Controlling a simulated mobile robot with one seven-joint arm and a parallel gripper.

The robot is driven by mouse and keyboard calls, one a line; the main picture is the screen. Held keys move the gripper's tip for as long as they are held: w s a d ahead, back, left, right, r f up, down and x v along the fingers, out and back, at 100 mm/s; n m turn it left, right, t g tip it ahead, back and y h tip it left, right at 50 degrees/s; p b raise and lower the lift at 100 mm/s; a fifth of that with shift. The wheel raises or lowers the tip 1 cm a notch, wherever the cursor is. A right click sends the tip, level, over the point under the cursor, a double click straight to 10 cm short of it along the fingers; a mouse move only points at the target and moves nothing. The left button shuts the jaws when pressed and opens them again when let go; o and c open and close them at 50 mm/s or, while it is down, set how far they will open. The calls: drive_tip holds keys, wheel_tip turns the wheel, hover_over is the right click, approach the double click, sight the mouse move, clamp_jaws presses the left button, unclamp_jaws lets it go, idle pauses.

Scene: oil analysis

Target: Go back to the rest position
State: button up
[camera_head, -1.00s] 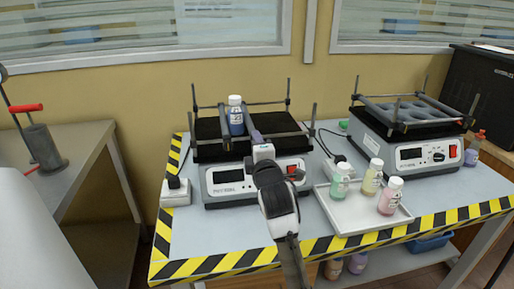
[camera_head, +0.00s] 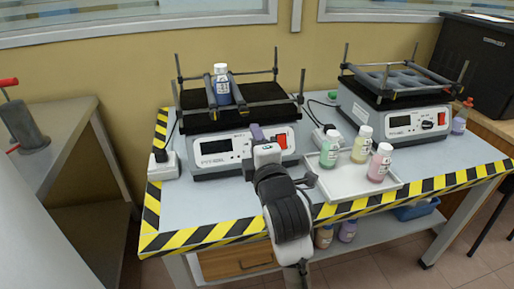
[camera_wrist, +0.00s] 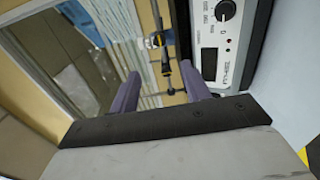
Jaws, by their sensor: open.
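My gripper (camera_head: 258,136) is open and empty in front of the left shaker (camera_head: 200,172), by its front panel. Its two purple-grey fingers stand apart in the wrist view (camera_wrist: 160,88), with nothing between them. A white-capped bottle of blue liquid (camera_head: 222,92) stands upright on the left shaker's black platform, between its grey clamping bars. My gripper is apart from this bottle. In the wrist view the shaker's white panel (camera_wrist: 222,45) with its display and knob is close on the right.
A white tray (camera_head: 345,190) holds green, yellow and pink bottles to the right of my arm. A second shaker (camera_head: 390,125) stands at the back right. A power socket block (camera_head: 163,165) lies at the left. Striped tape marks the table's front edge.

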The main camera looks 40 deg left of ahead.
drive_tip(key=shift+s+d, duration=0.15)
drive_tip(key=shift+d, duration=0.05)
drive_tip(key=shift+r, duration=0.1)
idle(0.4)
